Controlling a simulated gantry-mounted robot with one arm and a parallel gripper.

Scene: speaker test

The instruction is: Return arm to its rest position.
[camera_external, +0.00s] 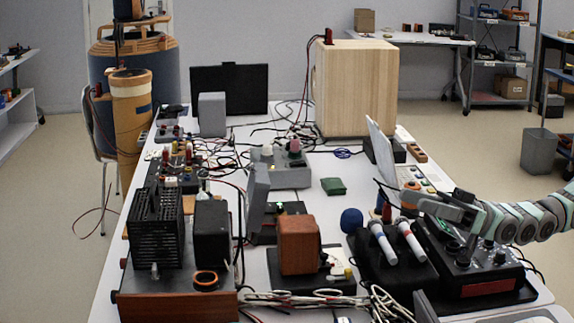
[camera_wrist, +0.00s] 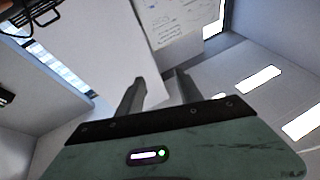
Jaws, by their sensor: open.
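My arm (camera_external: 520,221) reaches in from the right edge over the right side of the cluttered table. My gripper (camera_external: 388,196) points left, above the black equipment at the table's right side. Behind the fingers that view shows walls, a pale panel and bright light strips.
Below the gripper are a black mixer (camera_external: 470,262), two microphones (camera_external: 383,243) and a blue ball (camera_external: 351,221). A wooden speaker cabinet (camera_external: 356,88) stands at the back. Cables cover much of the table.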

